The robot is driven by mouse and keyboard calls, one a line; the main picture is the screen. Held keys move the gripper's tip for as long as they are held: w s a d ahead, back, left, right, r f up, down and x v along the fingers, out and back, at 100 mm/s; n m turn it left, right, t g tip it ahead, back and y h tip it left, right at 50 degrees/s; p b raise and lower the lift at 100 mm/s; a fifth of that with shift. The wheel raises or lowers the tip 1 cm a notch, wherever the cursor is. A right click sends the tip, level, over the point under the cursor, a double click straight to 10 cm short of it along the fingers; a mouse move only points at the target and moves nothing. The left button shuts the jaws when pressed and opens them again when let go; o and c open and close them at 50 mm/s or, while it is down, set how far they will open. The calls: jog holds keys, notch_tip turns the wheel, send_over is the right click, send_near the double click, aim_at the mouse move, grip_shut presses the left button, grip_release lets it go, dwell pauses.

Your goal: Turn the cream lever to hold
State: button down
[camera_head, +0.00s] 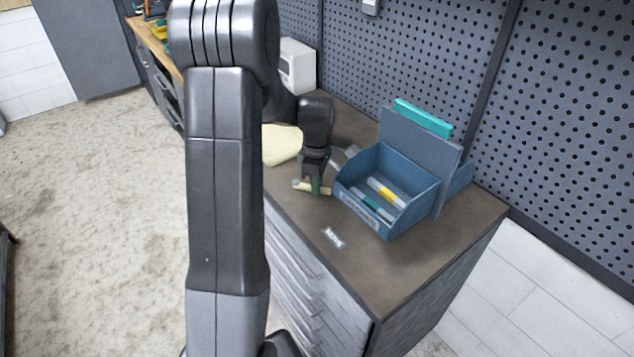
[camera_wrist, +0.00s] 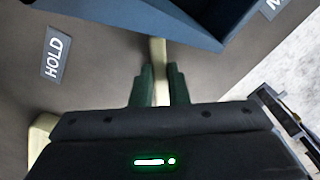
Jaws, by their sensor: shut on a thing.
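The cream lever (camera_head: 301,185) is low at the left side of the blue box, near the cabinet top. In the wrist view the cream lever (camera_wrist: 158,52) runs from under the box edge to between my dark green fingers. My gripper (camera_head: 316,189) points down and is shut on the lever; it also shows in the wrist view (camera_wrist: 161,85). The fingers hide part of the lever. A HOLD label (camera_wrist: 56,53) lies flat on the surface, to the left of the lever in the wrist view.
The blue box (camera_head: 376,222) holds several scroll-like rods and stands close to my gripper. A small label (camera_head: 334,238), unreadable here, lies on the brown cabinet top (camera_head: 420,270). A pale yellow object (camera_head: 280,143) lies behind my gripper. A perforated wall (camera_head: 400,60) closes the back.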

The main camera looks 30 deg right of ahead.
jog(key=shift+w+d, duration=0.1)
jog(key=shift+w, duration=0.05)
jog(key=n, duration=0.1)
jog(key=w+d+n, duration=0.1)
jog(key=n, duration=0.2)
jog(key=shift+w+d+n, duration=0.15)
jog(key=shift+w+n, duration=0.25)
jog(key=w+n, duration=0.1)
jog(key=n, duration=0.2)
jog(key=shift+w+d, duration=0.2)
jog(key=shift+w, duration=0.15)
jog(key=shift+w+n, duration=0.6)
jog(key=shift+n, duration=0.7)
jog(key=c, duration=1.4)
grip_release()
jog(key=shift+r, duration=0.1)
notch_tip(320, 180, up, 14)
jog(key=b, duration=0.1)
jog(key=shift+f, duration=0.25)
